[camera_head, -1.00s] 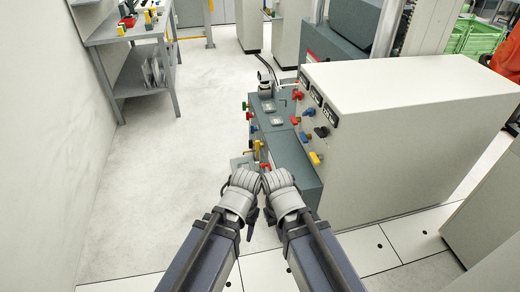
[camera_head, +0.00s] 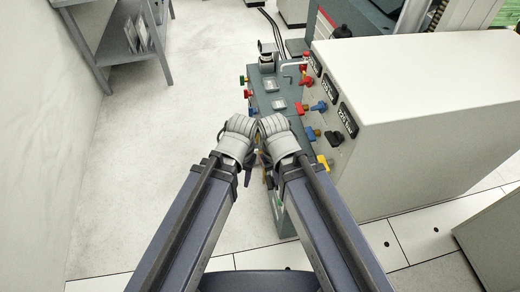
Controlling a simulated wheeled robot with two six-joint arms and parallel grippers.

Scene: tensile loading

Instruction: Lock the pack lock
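The control cabinet's white side panel (camera_head: 322,75) carries coloured handles: a blue one (camera_head: 319,106), a dark one (camera_head: 334,138), a yellow one (camera_head: 325,162) and several red ones (camera_head: 305,82). Three small dark labelled displays (camera_head: 331,90) sit above them. None of the handles can be told apart as the pack lock. My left gripper (camera_head: 240,123) and my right gripper (camera_head: 272,123) are side by side, almost touching, in front of the grey console (camera_head: 266,98) and cover its near part. Whether their fingers are open or shut is not clear. I see nothing held in either.
Green and red knobs (camera_head: 247,93) stick out from the console's left side. A white bent lever (camera_head: 293,66) and a black-and-white device (camera_head: 267,52) stand at its far end. A grey shelf table (camera_head: 110,55) is at the far left. The floor (camera_head: 165,130) between is clear.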

